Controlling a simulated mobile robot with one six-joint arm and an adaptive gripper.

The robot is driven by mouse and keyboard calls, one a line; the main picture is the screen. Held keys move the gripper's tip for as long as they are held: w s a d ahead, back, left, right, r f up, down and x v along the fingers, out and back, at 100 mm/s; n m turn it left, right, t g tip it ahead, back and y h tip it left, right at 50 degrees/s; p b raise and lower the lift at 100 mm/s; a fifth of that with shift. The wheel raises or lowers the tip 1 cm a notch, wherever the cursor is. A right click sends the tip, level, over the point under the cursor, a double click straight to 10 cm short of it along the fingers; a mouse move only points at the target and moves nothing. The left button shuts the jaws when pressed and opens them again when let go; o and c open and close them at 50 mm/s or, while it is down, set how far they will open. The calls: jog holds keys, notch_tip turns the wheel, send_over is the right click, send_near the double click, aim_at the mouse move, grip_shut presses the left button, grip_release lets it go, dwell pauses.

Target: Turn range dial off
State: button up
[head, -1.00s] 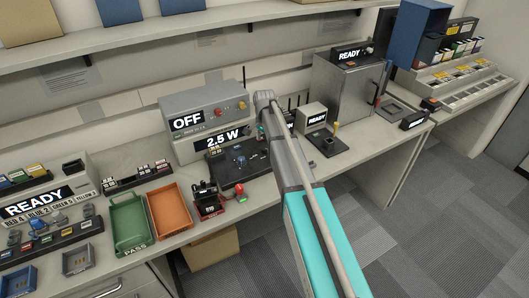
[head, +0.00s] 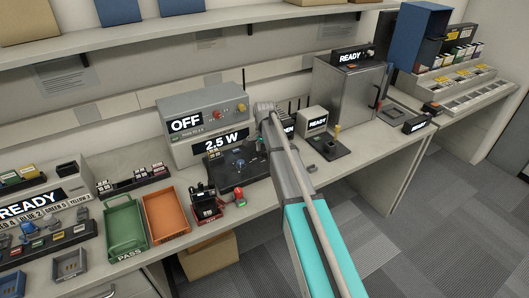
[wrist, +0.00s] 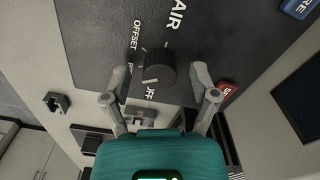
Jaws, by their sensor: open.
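A round black dial (wrist: 160,68) sits on a dark panel (wrist: 90,30) in the wrist view. White tick marks surround it, with labels reading "OFFSET", a partly hidden word starting with "P", and "OFF" partly cut by the dial's side. Part of a larger word, "AIR", shows above. My gripper (wrist: 163,80) is open, with one finger left of the dial and one right of it. I cannot tell whether either finger touches it. In the head view my arm reaches to the bench beside the grey instrument (head: 205,108), whose displays read "OFF" and "2.5 W"; the gripper's fingers are hidden there.
A green tray (head: 122,228) and an orange tray (head: 166,212) lie on the bench at the left. A small black device (head: 207,203) stands beside them. A grey cabinet (head: 345,92) stands at the right.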

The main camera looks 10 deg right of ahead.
grip_shut()
jog(key=shift+n, duration=0.3)
jog(key=n, duration=1.1)
dwell(0.5)
jog(key=shift+n, duration=0.3)
grip_release()
